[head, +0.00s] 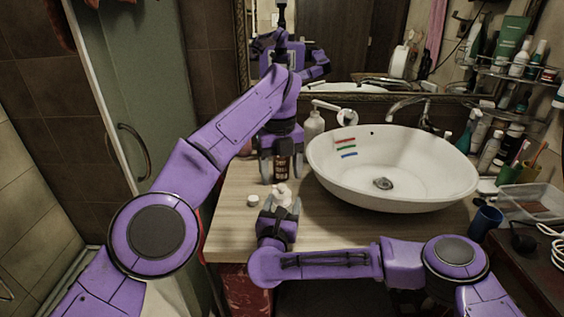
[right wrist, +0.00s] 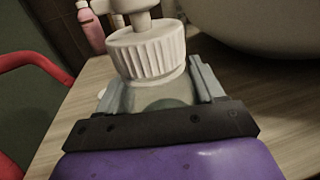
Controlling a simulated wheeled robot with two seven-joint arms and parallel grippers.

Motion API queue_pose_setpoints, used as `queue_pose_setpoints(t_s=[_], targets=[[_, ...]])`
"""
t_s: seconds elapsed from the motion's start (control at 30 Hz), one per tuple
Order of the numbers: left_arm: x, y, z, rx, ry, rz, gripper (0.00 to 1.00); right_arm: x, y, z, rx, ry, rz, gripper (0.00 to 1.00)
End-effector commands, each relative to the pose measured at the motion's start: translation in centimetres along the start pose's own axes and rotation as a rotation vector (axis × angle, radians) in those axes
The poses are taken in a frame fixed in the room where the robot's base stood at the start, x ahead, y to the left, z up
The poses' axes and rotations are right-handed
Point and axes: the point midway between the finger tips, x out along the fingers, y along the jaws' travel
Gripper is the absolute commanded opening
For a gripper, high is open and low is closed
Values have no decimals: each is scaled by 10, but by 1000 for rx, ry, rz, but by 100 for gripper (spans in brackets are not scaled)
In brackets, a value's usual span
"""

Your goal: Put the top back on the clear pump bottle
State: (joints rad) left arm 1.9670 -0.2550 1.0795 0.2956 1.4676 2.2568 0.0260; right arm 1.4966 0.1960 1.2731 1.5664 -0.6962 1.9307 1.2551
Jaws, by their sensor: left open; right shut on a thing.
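The clear pump bottle (right wrist: 160,97) is between the fingers of my right gripper (right wrist: 155,90), which is shut on it. Its white pump top (right wrist: 148,52) has a ribbed collar and sits over the bottle's neck. I cannot tell whether it is fully tightened. In the head view the white top (head: 281,194) shows just beyond my right gripper (head: 280,208), near the counter's left part. My left gripper (head: 281,167) is open and points down behind it, apart from the top. A brownish item (head: 282,168) shows between or behind its fingers.
A small white round piece (head: 253,200) lies on the counter (head: 235,225) left of the bottle. A white basin (head: 335,175) fills the right side. Another pump bottle (head: 313,126) stands behind, by the basin.

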Motion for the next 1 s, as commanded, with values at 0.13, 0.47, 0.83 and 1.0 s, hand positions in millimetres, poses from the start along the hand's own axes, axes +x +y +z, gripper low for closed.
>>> queue_pose_setpoints(t_s=[0.13, 0.47, 0.83, 1.0], targets=[[-7, -1, -2, -476, -14, 0, 72, 0, 0, 0, 0, 0, 0, 0], [-21, -2, -4, -1424, -36, -22, 72, 0, 0, 0, 0, 0, 0, 0], [-24, -1, -4, -1660, -40, -30, 72, 0, 0, 0, 0, -1, 0, 0], [-23, -1, -4, -1658, -40, -29, 72, 0, 0, 0, 0, -1, 0, 0]])
